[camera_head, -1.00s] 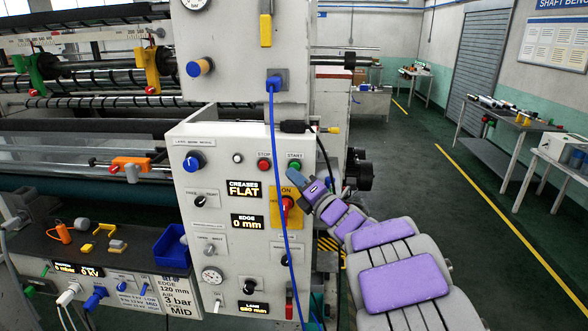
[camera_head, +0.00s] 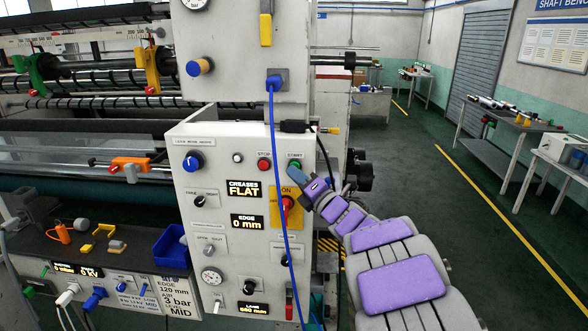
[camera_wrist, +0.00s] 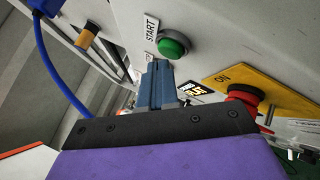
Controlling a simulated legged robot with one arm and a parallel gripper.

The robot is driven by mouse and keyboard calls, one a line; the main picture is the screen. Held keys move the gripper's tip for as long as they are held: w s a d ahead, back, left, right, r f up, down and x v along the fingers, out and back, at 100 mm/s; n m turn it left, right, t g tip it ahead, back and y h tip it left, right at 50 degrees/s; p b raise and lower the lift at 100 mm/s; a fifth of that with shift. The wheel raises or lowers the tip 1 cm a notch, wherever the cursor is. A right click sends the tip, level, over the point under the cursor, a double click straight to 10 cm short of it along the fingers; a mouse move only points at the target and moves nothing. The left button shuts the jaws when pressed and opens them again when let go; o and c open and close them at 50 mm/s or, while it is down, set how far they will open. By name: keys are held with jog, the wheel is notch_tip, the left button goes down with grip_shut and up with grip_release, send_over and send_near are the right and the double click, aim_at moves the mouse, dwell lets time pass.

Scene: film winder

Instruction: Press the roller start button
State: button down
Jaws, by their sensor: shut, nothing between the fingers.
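The green START button (camera_head: 295,165) sits at the upper right of the control panel (camera_head: 215,150), with the red STOP button (camera_head: 264,164) to its left. In the wrist view the green button (camera_wrist: 173,46) shows beside its START label (camera_wrist: 151,30). My gripper (camera_head: 293,173) is shut and empty, its tip just below the button. In the wrist view my gripper's blue-grey fingers (camera_wrist: 155,75) end close to the button's lower left. I cannot tell whether they touch the button or panel.
A red knob on a yellow ON plate (camera_head: 287,203) lies just below my gripper; the knob also shows in the wrist view (camera_wrist: 244,95). A blue cable (camera_head: 275,130) hangs across the panel, left of the START button. The aisle floor (camera_head: 430,180) at right is clear.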

jog(key=shift+w, duration=0.45)
dwell(0.5)
jog(key=shift+s, duration=0.15)
jog(key=shift+s+b, duration=0.75)
jog(key=shift+b, duration=0.05)
jog(key=s+b, duration=0.2)
jog(key=s, duration=0.3)
jog(key=shift+a+b, duration=0.15)
jog(key=shift+b, duration=0.15)
dwell(0.5)
